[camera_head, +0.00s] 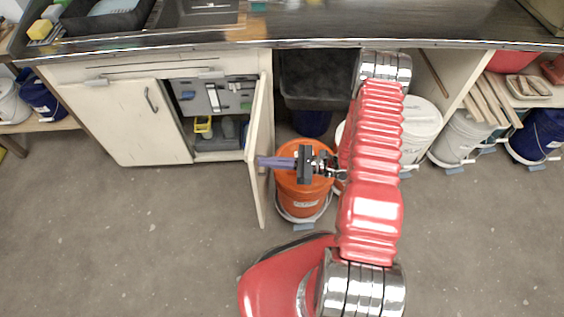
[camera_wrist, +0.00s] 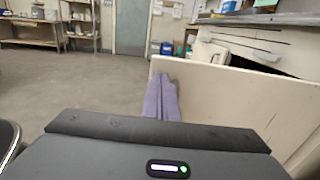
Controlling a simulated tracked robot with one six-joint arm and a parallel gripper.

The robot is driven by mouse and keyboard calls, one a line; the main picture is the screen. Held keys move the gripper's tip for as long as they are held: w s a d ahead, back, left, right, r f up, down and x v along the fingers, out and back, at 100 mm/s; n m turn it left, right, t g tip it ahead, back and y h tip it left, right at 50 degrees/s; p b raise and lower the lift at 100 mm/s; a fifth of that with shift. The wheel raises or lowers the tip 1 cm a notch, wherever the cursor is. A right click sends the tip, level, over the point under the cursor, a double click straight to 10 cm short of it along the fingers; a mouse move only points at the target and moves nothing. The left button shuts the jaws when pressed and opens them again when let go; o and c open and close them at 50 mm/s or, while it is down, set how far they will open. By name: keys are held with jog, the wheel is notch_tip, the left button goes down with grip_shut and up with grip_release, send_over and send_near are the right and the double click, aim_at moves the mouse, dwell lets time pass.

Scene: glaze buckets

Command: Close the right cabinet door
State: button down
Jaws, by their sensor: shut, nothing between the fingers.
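The right cabinet door (camera_head: 259,150) is cream and stands wide open, swung out toward me, and I see it nearly edge-on. It also fills the right of the wrist view (camera_wrist: 235,105). My gripper (camera_head: 262,162) is at the door's right-hand face, with its purple fingers together and nothing between them. In the wrist view the fingertips (camera_wrist: 161,80) overlap the door near its edge; I cannot tell if they touch it. The open cabinet (camera_head: 215,115) shows a grey interior with a yellow item. The left cabinet door (camera_head: 130,120) with its handle looks shut.
An orange bucket (camera_head: 302,195) stands under my gripper, right of the door. A black bin (camera_head: 315,75) and white buckets (camera_head: 420,125) are under the counter (camera_head: 300,25). The floor (camera_head: 130,240) in front of the cabinet is clear.

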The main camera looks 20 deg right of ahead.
jog(key=shift+w+a, duration=0.2)
jog(key=shift+a, duration=0.15)
